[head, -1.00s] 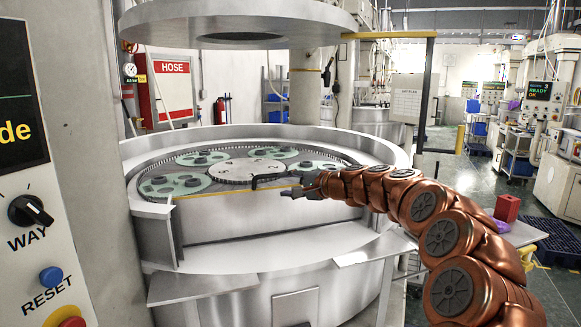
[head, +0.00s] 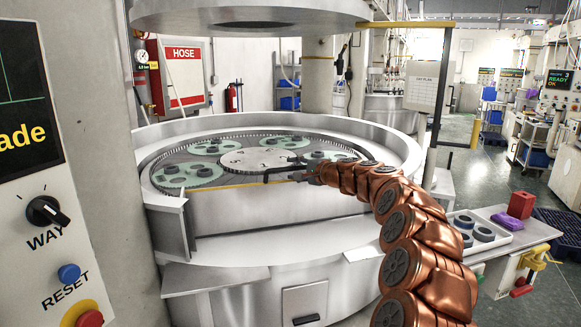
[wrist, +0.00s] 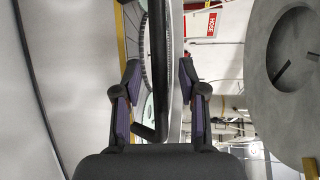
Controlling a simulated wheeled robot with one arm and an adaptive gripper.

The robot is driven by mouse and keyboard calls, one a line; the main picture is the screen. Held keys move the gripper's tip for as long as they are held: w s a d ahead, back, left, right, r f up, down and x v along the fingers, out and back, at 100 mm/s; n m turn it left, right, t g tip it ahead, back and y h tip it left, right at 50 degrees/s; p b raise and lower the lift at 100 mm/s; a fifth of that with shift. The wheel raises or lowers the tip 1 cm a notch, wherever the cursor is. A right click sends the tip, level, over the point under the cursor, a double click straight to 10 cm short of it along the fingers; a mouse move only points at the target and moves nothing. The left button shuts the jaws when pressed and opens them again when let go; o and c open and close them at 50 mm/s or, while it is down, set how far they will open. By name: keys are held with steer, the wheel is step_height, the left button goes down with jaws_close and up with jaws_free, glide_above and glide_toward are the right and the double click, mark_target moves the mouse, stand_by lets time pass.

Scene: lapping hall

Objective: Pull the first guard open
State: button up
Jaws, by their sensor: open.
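The first guard (head: 240,207) is a curved, pale metal panel with a yellow top edge, at the front of the round lapping machine. It stands across the front of the machine's opening. Its black bar handle (head: 283,171) sits at the top edge. My gripper (head: 304,174) is at the right end of this handle. In the wrist view, my gripper (wrist: 160,68) has its two dark fingers apart. The black handle (wrist: 157,75) runs lengthwise between them, with a gap visible at each side. Whether the handle lies fully at finger depth is hard to tell.
Green carriers (head: 188,174) with dark rings lie on the machine's plate. A round upper plate (head: 250,14) hangs above. A control panel (head: 45,215) stands close at left. A side table (head: 525,234) at right holds a tray, a red block and a purple item.

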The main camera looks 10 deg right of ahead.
steer(key=shift+w+a+f, duration=0.2)
steer(key=shift+w+a, duration=0.15)
steer(key=shift+w, duration=0.15)
jaws_close()
stand_by(0.3)
